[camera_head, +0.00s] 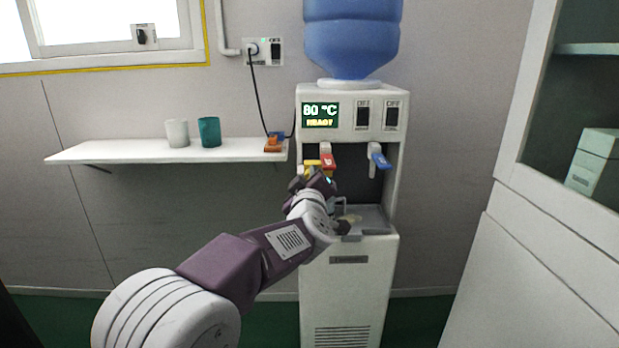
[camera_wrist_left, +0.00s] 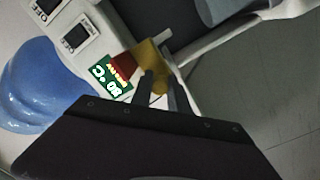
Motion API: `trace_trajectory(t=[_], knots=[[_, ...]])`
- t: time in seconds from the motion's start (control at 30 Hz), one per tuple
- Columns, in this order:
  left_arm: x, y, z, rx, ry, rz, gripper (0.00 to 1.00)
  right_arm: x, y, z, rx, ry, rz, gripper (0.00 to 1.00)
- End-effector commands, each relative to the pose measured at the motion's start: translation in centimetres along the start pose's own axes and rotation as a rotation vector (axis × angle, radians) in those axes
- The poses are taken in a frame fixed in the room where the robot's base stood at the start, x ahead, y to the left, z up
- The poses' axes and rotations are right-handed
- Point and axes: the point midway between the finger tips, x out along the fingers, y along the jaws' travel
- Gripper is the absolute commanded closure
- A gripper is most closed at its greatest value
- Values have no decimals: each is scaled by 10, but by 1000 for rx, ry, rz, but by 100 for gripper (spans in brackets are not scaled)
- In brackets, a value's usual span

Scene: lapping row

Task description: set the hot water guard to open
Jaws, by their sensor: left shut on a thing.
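The water dispenser (camera_head: 350,265) stands against the wall with a blue bottle on top. Its display (camera_head: 320,115) reads 80 °C READY. The yellow hot water guard (camera_head: 311,169) sits at the red hot tap (camera_head: 327,161), partly hidden by my left gripper (camera_head: 313,181). In the left wrist view, the fingers of my left gripper (camera_wrist_left: 160,84) are closed on the yellow guard (camera_wrist_left: 151,55), beside the red tap (camera_wrist_left: 122,72). The blue cold tap (camera_head: 380,160) is to the right. My right gripper is in neither view.
A white shelf (camera_head: 120,152) left of the dispenser holds a white cup (camera_head: 177,133), a teal cup (camera_head: 209,132) and a small orange item (camera_head: 273,145). A black cord hangs from the wall socket (camera_head: 263,51). A cabinet (camera_head: 540,270) stands at the right.

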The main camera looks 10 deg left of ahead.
Motion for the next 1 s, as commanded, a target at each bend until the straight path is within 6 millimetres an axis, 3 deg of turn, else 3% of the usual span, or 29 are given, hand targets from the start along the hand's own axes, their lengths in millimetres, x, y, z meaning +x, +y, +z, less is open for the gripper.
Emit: trace_trajectory(t=[0.83,1.0], knots=[[0,-1,1,1,-2,0,100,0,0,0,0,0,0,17],[0,-19,-15,-1,4,0,100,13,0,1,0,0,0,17]])
